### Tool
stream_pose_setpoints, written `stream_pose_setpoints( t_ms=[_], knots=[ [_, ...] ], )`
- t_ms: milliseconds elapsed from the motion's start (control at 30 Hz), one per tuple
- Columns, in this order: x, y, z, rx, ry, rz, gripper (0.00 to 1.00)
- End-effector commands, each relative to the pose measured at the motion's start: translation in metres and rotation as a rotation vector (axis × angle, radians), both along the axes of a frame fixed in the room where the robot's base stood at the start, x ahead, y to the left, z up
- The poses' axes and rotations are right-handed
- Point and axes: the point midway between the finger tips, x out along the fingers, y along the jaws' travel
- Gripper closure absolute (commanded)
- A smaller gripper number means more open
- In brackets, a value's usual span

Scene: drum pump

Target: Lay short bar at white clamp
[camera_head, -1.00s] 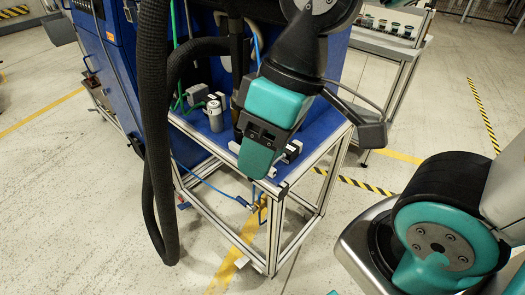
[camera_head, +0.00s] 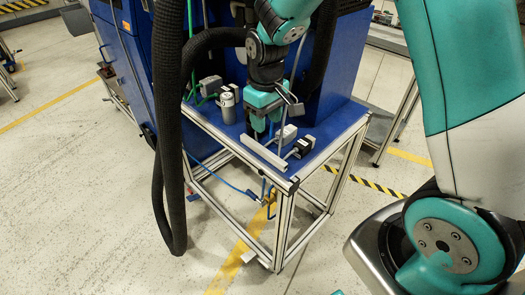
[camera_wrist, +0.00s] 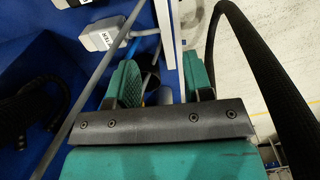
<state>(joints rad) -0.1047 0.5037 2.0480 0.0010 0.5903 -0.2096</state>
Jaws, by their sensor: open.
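A light grey bar (camera_head: 262,152), which I take for the short bar, lies along the table's front edge. A pale strip that looks like the same bar shows in the wrist view (camera_wrist: 167,32). A whitish block (camera_head: 287,134), possibly the white clamp, stands behind the bar's right half. A pale labelled block shows in the wrist view (camera_wrist: 100,36). My gripper (camera_head: 262,122) points down behind the bar, left of the whitish block. In the wrist view its two green fingers (camera_wrist: 160,82) are apart, with no object clearly held between them.
A black clamp (camera_head: 303,146) stands at the table's right front. A silver cylinder (camera_head: 227,106) and grey blocks stand at the left on the blue tabletop (camera_head: 342,116). A thick black hose (camera_head: 170,150) hangs at the left. The blue cabinet is close behind.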

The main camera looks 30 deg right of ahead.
Motion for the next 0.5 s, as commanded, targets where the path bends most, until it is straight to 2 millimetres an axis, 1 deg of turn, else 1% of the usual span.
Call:
stream_pose_setpoints(
  t_ms=[33, 133, 233, 367, 467, 500],
  knots=[
    [-0.001, 0.000, -0.012, 0.000, 0.006, 0.000, 0.53],
    [-0.001, 0.000, -0.030, 0.000, 0.005, 0.000, 0.53],
    [-0.001, 0.000, -0.042, 0.000, 0.003, 0.000, 0.53],
    [-0.001, 0.001, -0.049, 0.001, 0.001, 0.001, 0.53],
    [-0.002, 0.003, -0.059, 0.000, 0.003, 0.001, 0.53],
    [-0.004, 0.003, -0.066, 0.000, 0.005, 0.002, 0.53]
  ],
)
